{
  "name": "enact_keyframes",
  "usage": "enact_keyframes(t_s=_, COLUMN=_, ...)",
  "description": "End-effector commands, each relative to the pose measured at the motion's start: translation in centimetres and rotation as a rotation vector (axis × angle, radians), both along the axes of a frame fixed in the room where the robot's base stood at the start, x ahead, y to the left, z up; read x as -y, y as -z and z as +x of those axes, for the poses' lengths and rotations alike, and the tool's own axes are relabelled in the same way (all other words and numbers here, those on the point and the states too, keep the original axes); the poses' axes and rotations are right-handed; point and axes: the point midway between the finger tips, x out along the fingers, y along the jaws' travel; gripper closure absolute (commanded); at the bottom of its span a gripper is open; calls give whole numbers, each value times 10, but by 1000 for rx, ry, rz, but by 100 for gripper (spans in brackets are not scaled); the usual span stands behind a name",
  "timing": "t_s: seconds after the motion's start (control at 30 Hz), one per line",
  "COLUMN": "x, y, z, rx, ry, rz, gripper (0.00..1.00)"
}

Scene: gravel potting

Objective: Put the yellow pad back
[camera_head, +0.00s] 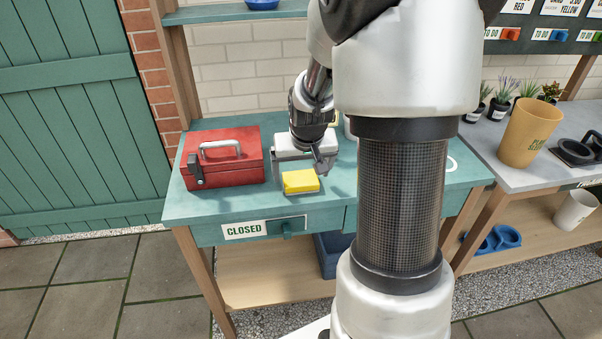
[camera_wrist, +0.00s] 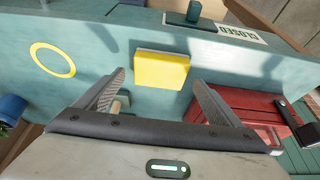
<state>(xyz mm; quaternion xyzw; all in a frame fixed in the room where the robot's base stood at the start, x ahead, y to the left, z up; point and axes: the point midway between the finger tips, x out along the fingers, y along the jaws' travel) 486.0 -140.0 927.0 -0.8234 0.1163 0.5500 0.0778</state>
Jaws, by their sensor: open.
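The yellow pad (camera_head: 300,181) is a small block, yellow on top with a pale side, on the teal workbench near its front edge. In the wrist view the pad (camera_wrist: 162,70) lies just beyond the fingertips, roughly centred between them. My gripper (camera_head: 302,164) is above the bench behind the pad, with its fingers apart. The open fingers in the wrist view (camera_wrist: 160,82) hold nothing. A yellow ring outline (camera_wrist: 53,60) is marked on the bench at the left of the wrist view.
A red toolbox (camera_head: 222,157) stands left of the pad. A drawer labelled CLOSED (camera_head: 244,230) is in the bench front. On the right bench (camera_head: 515,177) stand a tan pot (camera_head: 530,131) and small plants. My arm hides part of the teal bench.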

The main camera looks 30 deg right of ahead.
Motion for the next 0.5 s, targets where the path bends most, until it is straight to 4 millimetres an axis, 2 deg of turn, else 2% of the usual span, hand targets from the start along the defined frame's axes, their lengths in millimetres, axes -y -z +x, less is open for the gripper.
enact_keyframes(t_s=0.03, x=-1, y=-14, z=-4, rx=5, ry=0, rz=-1, gripper=12)
enact_keyframes(t_s=0.2, x=-5, y=-49, z=-18, rx=4, ry=-1, rz=-3, gripper=12)
enact_keyframes(t_s=0.4, x=-9, y=-80, z=-31, rx=3, ry=-1, rz=-1, gripper=12)
enact_keyframes(t_s=0.5, x=-10, y=-88, z=-35, rx=1, ry=0, rz=0, gripper=12)
